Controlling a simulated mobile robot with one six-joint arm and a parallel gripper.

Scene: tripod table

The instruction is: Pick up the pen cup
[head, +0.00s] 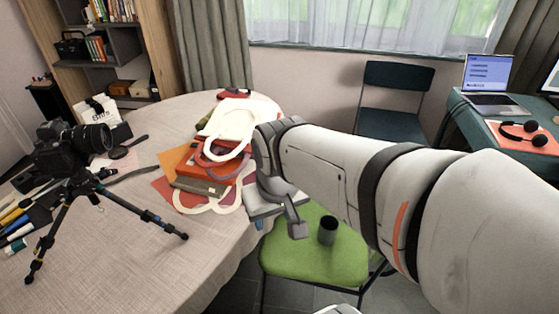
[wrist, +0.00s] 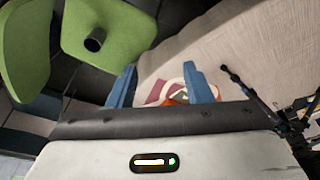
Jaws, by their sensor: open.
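The pen cup (head: 327,231) is a small dark grey cylinder standing upright on the green seat of a chair (head: 290,258). No pens show in it. It also shows in the wrist view (wrist: 94,41), at the upper left on the green seat (wrist: 115,32), outside the span of my fingers. My gripper (wrist: 161,88) is open, with its two blue fingers apart and nothing between them. In the head view my gripper is at the table's right edge, left of the cup and apart from it; its fingers are mostly hidden there.
The round table (head: 120,235) carries a camera on a tripod (head: 75,165), several books and bags (head: 205,160), and pens at the left. A dark chair (head: 395,100) and a desk with a laptop (head: 488,85) stand behind to the right.

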